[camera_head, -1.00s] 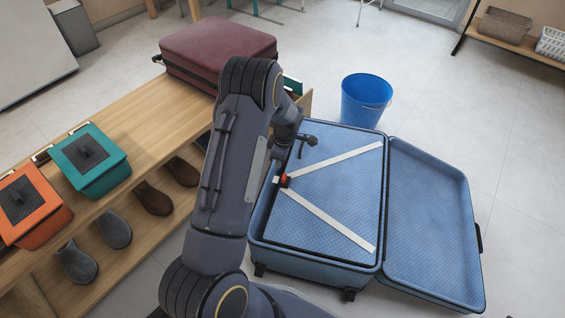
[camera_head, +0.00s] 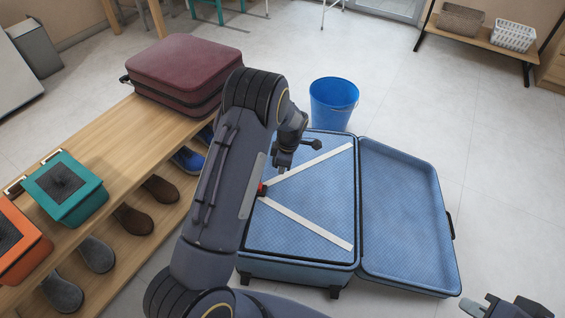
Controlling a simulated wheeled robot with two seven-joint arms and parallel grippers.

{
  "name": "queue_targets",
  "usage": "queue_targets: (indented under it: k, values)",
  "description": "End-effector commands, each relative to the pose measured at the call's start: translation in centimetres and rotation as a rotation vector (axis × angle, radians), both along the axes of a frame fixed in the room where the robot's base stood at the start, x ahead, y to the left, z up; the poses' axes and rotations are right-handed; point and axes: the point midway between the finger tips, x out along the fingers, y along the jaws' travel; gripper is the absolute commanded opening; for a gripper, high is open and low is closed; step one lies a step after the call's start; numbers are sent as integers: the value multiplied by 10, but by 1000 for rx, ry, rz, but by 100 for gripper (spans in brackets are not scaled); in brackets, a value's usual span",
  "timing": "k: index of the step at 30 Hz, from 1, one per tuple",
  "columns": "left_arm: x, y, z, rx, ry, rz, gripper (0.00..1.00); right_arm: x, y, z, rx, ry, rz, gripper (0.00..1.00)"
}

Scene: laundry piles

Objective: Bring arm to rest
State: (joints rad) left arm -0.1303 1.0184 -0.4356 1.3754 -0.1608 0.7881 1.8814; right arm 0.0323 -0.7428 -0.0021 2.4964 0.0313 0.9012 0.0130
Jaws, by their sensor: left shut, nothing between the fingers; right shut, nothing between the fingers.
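My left arm rises through the middle of the camera_head view. Its gripper (camera_head: 284,160) is shut and empty over the upper left part of the open blue suitcase (camera_head: 408,215). The arm hides part of the suitcase's left edge. My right gripper (camera_head: 507,306) shows at the bottom right corner, cut off by the frame edge. It is shut with nothing in it, over the floor to the right of the suitcase lid.
A wooden bench (camera_head: 133,140) with shoes beneath stands on the left. It bears a maroon suitcase (camera_head: 185,68), a teal box (camera_head: 65,190) and an orange box (camera_head: 20,240). A blue bin (camera_head: 334,103) stands behind the open suitcase. The floor at right is clear.

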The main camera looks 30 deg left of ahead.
Motion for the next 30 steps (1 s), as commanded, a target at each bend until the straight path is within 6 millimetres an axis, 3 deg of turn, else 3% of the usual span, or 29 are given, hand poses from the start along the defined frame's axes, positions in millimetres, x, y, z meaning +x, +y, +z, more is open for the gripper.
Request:
queue_targets:
  k: [8, 11, 14, 18, 24, 30]
  values:
    - [-1, 1, 4, -6, -2, -5, 0, 0, 0, 0, 0, 0, 0, 0]
    - [-6, 3, 24, -38, -14, -42, 0, 0, 0, 0, 0, 0, 0, 0]
    - [-19, 4, 61, -101, -40, -129, 0, 0, 0, 0, 0, 0, 0, 0]
    - [-53, 1, 126, -200, -111, -332, 0, 0, 0, 0, 0, 0, 0, 0]
    - [-118, -12, 204, -274, -255, -679, 0, 0, 0, 0, 0, 0, 0, 0]
    - [-195, -32, 254, -239, -412, -1059, 0, 0, 0, 0, 0, 0, 0, 0]
